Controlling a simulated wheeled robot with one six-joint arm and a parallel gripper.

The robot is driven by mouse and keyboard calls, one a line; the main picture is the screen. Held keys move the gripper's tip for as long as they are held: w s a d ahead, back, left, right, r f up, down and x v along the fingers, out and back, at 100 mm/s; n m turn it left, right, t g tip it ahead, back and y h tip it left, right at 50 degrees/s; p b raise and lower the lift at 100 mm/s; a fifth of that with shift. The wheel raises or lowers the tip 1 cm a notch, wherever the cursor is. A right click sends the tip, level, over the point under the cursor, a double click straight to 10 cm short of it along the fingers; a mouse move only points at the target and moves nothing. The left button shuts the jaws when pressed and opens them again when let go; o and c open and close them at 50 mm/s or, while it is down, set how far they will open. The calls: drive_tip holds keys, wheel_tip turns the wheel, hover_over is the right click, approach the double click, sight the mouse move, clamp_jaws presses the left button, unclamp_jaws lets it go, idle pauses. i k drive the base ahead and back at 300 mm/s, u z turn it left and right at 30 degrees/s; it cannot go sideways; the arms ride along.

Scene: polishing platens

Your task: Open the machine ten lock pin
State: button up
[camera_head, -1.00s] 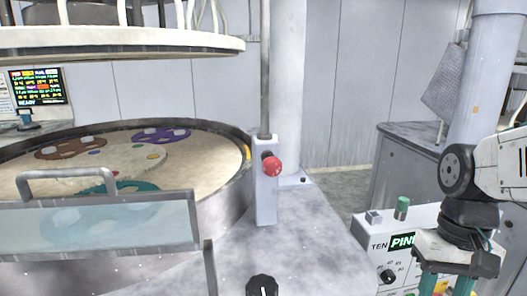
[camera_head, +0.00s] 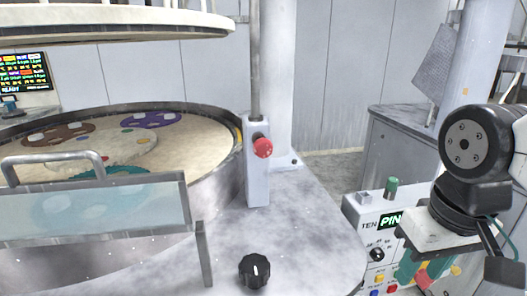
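The control box (camera_head: 353,214) stands at the lower right, with a "TEN PIN" label (camera_head: 388,221) on its front; the "PIN" part is lit green. A green cylindrical knob (camera_head: 391,188) stands on its top. The front has a black rotary knob (camera_head: 377,254) and several small coloured buttons, including a yellow one (camera_head: 379,278). My gripper (camera_head: 426,270), with teal fingers, hangs in front of the box's right part. The fingers look apart, with a reddish part showing between them. My arm and gripper hide the right side of the panel. I cannot tell whether the fingers touch it.
A large round polishing platen (camera_head: 187,158) with coloured carriers fills the left, behind a clear guard (camera_head: 100,208) with a handle. A post with a red stop button (camera_head: 263,147) stands mid-view. A black knob (camera_head: 254,271) is on the grey deck. A grey cabinet (camera_head: 398,150) stands behind the box.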

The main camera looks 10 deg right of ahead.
sight(262, 148)
drive_tip(key=z, duration=1.8)
drive_tip(key=k, duration=0.45)
drive_tip(key=u, duration=1.4)
